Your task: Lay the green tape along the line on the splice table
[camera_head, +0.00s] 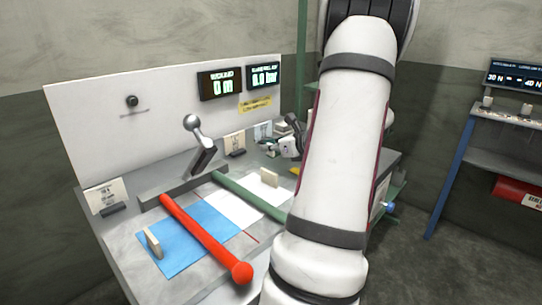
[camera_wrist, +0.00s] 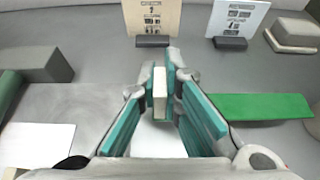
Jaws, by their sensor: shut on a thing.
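A flat green strip, which looks like the green tape (camera_wrist: 262,106), lies right of my fingers in the wrist view; the finger hides its left end. I cannot make it out in the head view. My gripper (camera_head: 275,147) is over the back right of the splice table (camera_head: 120,240). In the wrist view my gripper (camera_wrist: 160,97) is shut on a small upright cream block (camera_wrist: 159,88) between teal pads. A white patch (camera_wrist: 158,138) shows below the block; whether block and strip join is unclear. A thin red line (camera_head: 250,237) shows on the table between the bars.
A red bar (camera_head: 205,238) crosses the blue sheet (camera_head: 170,250); a green bar (camera_head: 245,195) crosses the white sheet (camera_head: 228,207). Cream tabs stand on both sheets. A lever (camera_head: 203,150) and small signs stand at the back. My arm hides the table's right side.

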